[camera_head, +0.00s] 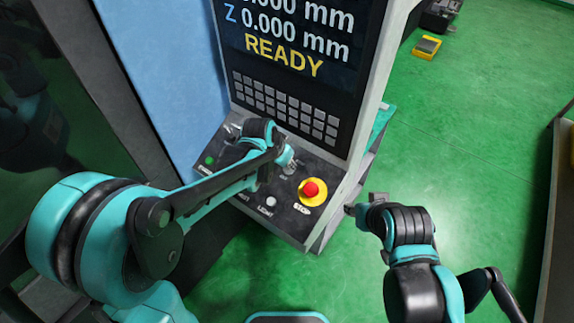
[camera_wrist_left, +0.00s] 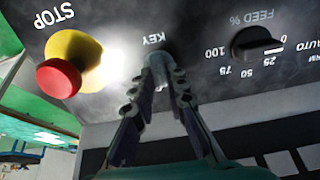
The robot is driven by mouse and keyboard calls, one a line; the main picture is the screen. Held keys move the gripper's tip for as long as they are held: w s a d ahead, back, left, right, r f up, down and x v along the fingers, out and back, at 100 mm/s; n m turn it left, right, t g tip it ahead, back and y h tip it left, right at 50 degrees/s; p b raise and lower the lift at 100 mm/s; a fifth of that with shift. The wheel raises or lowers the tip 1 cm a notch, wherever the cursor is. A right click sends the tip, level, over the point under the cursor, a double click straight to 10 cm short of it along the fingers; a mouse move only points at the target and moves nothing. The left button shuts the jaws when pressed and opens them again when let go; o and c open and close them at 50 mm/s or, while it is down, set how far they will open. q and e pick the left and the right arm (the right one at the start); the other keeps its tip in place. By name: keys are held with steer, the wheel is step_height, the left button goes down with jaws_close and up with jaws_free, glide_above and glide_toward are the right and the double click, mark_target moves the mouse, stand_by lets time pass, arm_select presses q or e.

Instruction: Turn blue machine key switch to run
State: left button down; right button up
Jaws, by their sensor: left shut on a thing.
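The blue machine (camera_head: 150,70) has a sloping dark control panel (camera_head: 240,195) below its screen. In the left wrist view the key switch (camera_wrist_left: 159,68) sits under the word KEY, between the stop button and the feed dial. My left gripper (camera_wrist_left: 160,85) reaches it with one finger on each side and is shut on the key. In the head view my left gripper (camera_head: 288,162) hides most of the key switch. I cannot read the key's position marks. My right gripper (camera_head: 362,205) hangs over the floor right of the panel, clear of the machine; its finger gap is unclear.
A red stop button (camera_head: 311,188) on a yellow base is close to the key; it also shows in the left wrist view (camera_wrist_left: 58,78). A feed dial (camera_wrist_left: 258,42) is on its other side. The screen (camera_head: 295,45) reads READY. Green floor (camera_head: 470,150) at right is open.

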arm_select(q)
steer(key=m+b, duration=0.1)
steer(key=m, duration=0.4)
steer(key=shift+s+d+m+b, duration=0.1)
steer(key=shift+s+m+b, duration=0.05)
steer(key=shift+m+b, duration=0.15)
stand_by(0.4)
steer(key=c, duration=1.5)
jaws_free()
steer(key=shift+c, duration=0.2)
steer(key=shift+r, duration=0.1)
steer(key=v, duration=1.2)
